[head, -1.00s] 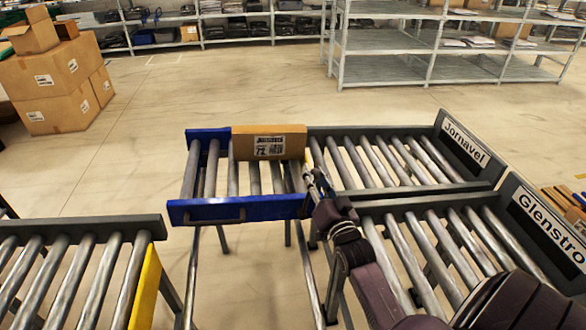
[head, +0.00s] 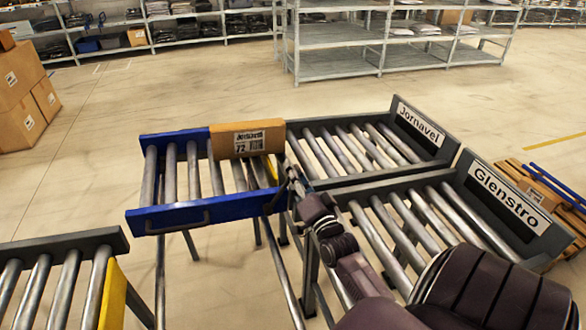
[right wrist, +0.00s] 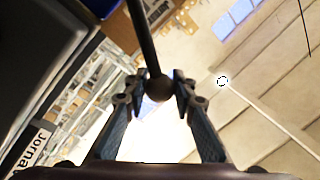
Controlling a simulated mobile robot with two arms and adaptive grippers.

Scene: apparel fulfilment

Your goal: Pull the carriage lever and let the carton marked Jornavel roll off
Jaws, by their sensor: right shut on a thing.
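The brown carton (head: 247,138) with a printed white label lies along the far side of the blue roller carriage (head: 180,217), at its right part. The label's name is too blurred to read with certainty. The carriage's right end meets the lane signed Jornavel (head: 420,125). My right gripper (head: 290,178) is at the carriage's near right corner. In the right wrist view its fingers are closed around the ball end of a dark lever (right wrist: 143,38). My left gripper is out of view.
A second lane, signed Glenstro (head: 508,198), lies nearer, under my right arm. A feed conveyor (head: 60,250) with a yellow end plate (head: 113,297) stands at lower left, apart from the carriage. A yellow stop (head: 269,170) shows at the carriage's right end.

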